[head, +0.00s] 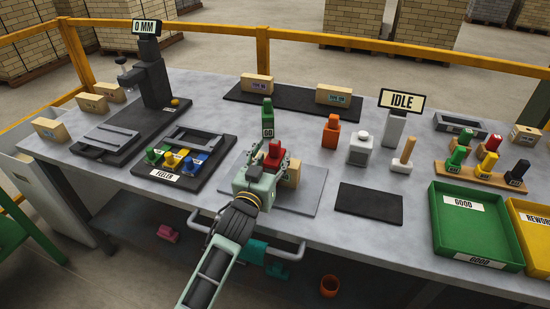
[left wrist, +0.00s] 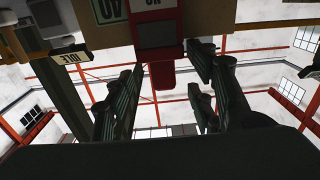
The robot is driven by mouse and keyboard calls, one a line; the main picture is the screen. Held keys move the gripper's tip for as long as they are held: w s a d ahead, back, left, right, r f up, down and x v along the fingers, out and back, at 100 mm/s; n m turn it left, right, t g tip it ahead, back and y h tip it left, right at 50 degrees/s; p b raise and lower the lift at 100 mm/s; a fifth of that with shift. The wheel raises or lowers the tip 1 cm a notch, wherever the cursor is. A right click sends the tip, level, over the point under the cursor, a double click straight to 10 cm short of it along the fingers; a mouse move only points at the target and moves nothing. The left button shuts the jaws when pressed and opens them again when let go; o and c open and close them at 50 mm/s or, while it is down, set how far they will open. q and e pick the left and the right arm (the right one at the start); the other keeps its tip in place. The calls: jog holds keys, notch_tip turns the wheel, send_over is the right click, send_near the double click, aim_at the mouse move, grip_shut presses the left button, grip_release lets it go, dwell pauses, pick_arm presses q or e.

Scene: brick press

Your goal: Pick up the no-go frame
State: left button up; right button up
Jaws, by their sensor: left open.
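The red no-go frame (head: 274,155) is at the middle of the bench, by a tan brick (head: 293,174). My left gripper (head: 262,168) is right in front of it and hides its lower part. In the left wrist view the red frame (left wrist: 155,32) shows part of its label, and its red tab lies between the spread fingers (left wrist: 165,92). The fingers look apart from it; contact cannot be told. A green gauge with a GO label (head: 268,120) stands just behind the red frame. My right gripper is not in view.
The grey mat (head: 318,182) lies under the brick. A feeler tray (head: 165,180) is to the left, an orange block (head: 331,132) and white block (head: 360,150) to the right. A black mat (head: 368,203) is bare. Green GOOD tray (head: 440,235) is farther right.

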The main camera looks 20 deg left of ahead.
aim_at(274, 152)
pick_arm(q)
jog(key=w, duration=0.3)
jog(key=shift+w+f, duration=0.1)
jog(key=shift+w, duration=0.35)
jog(key=shift+s, duration=0.1)
jog(key=c, duration=0.7)
grip_shut()
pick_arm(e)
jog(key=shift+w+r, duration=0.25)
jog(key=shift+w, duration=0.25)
